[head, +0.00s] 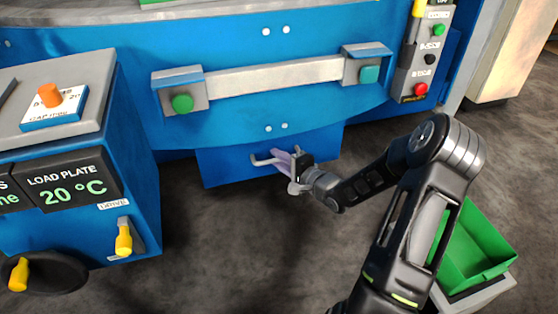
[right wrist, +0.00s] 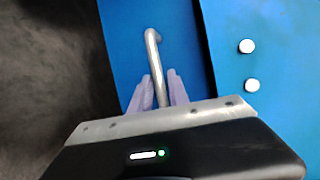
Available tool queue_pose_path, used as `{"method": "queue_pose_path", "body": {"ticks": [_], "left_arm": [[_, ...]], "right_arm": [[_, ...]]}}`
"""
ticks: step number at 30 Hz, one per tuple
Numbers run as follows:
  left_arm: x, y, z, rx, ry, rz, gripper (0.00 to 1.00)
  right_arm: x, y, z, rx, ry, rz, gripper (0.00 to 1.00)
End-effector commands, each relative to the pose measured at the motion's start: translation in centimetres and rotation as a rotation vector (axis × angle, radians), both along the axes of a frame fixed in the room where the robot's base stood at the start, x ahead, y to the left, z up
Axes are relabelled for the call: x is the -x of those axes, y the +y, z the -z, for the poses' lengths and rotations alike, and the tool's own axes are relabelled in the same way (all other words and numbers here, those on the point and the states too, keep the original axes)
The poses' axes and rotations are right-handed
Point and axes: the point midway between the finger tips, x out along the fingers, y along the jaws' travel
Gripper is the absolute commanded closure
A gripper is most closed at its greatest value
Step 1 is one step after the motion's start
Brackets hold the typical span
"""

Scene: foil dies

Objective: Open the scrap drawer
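The blue scrap drawer (head: 225,168) sits low under the curved front of the blue machine. Its front also shows in the right wrist view (right wrist: 125,45). Its silver bar handle (head: 258,161) runs between the fingers of my right gripper (head: 282,161). In the right wrist view, the pale purple fingers (right wrist: 161,90) lie close along both sides of the handle (right wrist: 152,42) and look shut on it. The gripper covers the handle's right part in the head view. Whether the drawer stands slightly out is hard to tell. My left gripper is out of view.
A blue console (head: 145,180) with a load plate display and yellow levers stands at left. A rail with two green buttons (head: 275,78) lies above the drawer. Floor (head: 230,235) before the drawer is clear.

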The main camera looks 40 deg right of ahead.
Motion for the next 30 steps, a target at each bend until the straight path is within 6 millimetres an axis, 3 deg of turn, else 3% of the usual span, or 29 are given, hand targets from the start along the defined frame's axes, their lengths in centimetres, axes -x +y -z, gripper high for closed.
{"method": "queue_pose_path", "body": {"ticks": [4,12,30], "left_arm": [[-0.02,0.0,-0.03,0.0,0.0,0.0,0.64],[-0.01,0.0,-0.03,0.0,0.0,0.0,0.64],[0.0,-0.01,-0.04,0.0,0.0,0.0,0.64]], "right_arm": [[0.03,0.01,-0.03,0.0,0.0,0.0,0.8],[0.05,0.0,-0.01,0.0,0.0,0.0,1.0],[0.06,0.0,0.01,0.0,0.001,0.0,1.0]]}}
